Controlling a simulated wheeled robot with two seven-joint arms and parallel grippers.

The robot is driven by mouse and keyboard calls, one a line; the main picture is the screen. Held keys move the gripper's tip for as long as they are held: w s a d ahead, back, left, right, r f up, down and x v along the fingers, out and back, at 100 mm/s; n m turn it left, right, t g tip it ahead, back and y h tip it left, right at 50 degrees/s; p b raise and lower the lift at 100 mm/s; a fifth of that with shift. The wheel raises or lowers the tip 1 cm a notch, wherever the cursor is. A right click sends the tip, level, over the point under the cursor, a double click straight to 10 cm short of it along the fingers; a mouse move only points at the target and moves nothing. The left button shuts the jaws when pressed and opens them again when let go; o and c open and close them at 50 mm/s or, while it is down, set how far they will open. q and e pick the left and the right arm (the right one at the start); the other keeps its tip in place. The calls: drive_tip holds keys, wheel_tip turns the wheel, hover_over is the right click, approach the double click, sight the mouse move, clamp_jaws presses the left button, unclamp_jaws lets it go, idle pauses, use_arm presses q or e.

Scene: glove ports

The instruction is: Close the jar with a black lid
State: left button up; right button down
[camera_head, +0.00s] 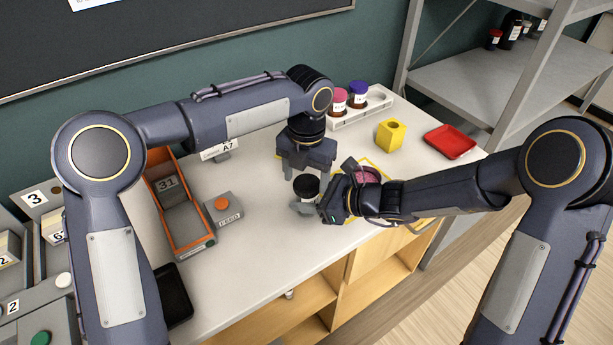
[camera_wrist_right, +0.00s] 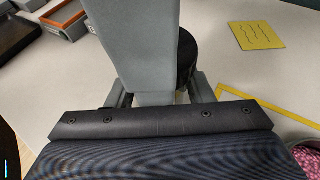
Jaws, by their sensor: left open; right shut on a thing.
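A black round thing (camera_head: 306,184), which looks like the black lid, sits at my right gripper (camera_head: 308,207). In the right wrist view the black lid (camera_wrist_right: 187,58) shows partly behind a grey finger, and the gripper is shut on it. My left gripper (camera_head: 303,172) is open, points down and hangs just above and behind the lid; I cannot tell whether they touch.
A yellow outline (camera_wrist_right: 265,103) marks the table. A white rack (camera_head: 375,112) with pink-topped and purple-topped jars, a yellow block (camera_head: 391,135) and a red tray (camera_head: 450,141) stand at the back right. An orange-edged bin (camera_head: 187,228) and a button box (camera_head: 223,210) stand left.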

drive_tip(key=shift+f, duration=0.15)
use_arm(q)
wheel_tip(320, 180, up, 12)
drive_tip(key=shift+f, duration=0.15)
drive_tip(key=shift+d, duration=0.1)
use_arm(e)
drive_tip(key=c, duration=0.6)
unclamp_jaws()
drive_tip(key=shift+d, duration=0.1)
drive_tip(key=shift+v, duration=3.9)
